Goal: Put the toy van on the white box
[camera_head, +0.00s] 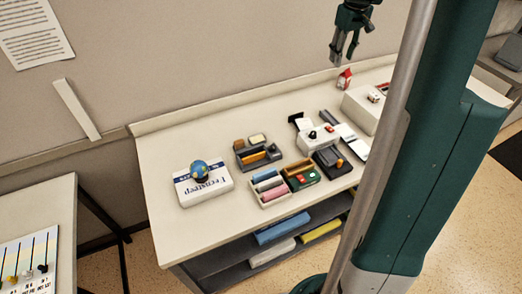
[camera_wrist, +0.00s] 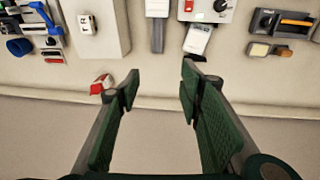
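My gripper (camera_head: 345,50) is open and empty, high above the back of the desk near the wall. In the wrist view its fingers (camera_wrist: 159,88) are wide apart with only bare surface between them. A small red-and-white object (camera_head: 344,79) stands at the back edge below my gripper; it also shows beside the left finger in the wrist view (camera_wrist: 101,84). I cannot tell for sure which object is the toy van. A plain white box (camera_head: 358,109) is at the right, carrying a white lettered cube (camera_head: 374,96). Another white box with blue lettering (camera_head: 207,191) is at the left.
A small globe (camera_head: 200,171) sits on the lettered box. The desk's left back area is clear. Shelves below hold several items.

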